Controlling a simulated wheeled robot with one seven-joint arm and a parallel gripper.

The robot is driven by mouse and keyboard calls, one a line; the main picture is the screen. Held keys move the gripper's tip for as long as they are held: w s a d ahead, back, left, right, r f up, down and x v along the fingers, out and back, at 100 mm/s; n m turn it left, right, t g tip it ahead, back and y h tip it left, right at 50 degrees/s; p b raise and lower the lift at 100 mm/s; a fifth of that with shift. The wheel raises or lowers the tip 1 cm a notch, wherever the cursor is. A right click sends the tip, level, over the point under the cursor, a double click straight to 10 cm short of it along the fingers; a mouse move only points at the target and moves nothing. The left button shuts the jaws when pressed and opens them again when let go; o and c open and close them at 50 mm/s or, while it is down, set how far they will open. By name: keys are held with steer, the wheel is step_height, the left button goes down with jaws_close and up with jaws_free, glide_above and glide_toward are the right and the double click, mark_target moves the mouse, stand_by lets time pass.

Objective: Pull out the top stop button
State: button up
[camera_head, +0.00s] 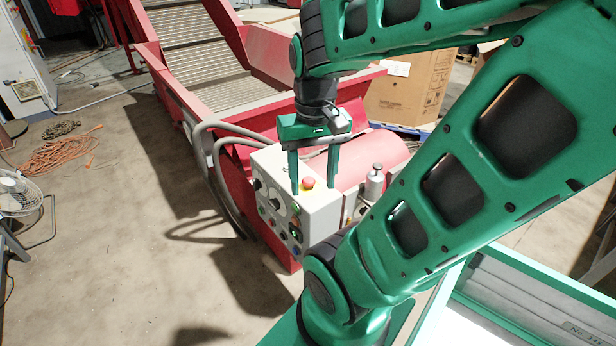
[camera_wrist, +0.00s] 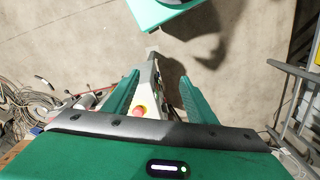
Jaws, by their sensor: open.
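In the wrist view the red button (camera_wrist: 139,111) shows between the open fingers (camera_wrist: 160,88), closer to the left one. I cannot tell how far the fingertips stand above the box top. Nothing is held.
The box front carries several knobs and small buttons (camera_head: 293,233). A red conveyor (camera_head: 205,45) with grey hoses (camera_head: 213,150) stands behind and left. A grey cylinder (camera_head: 375,182) stands right of the box. A cardboard box (camera_head: 408,88) is behind.

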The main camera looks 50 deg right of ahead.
steer(key=w+d+f+m, duration=0.1)
steer(key=w+d+m, duration=0.1)
steer(key=w+d, duration=0.45)
steer(key=m, duration=0.3)
glide_above(309, 180)
step_height(309, 180, down, 5)
step_height(309, 180, down, 11)
steer(key=shift+r, duration=0.1)
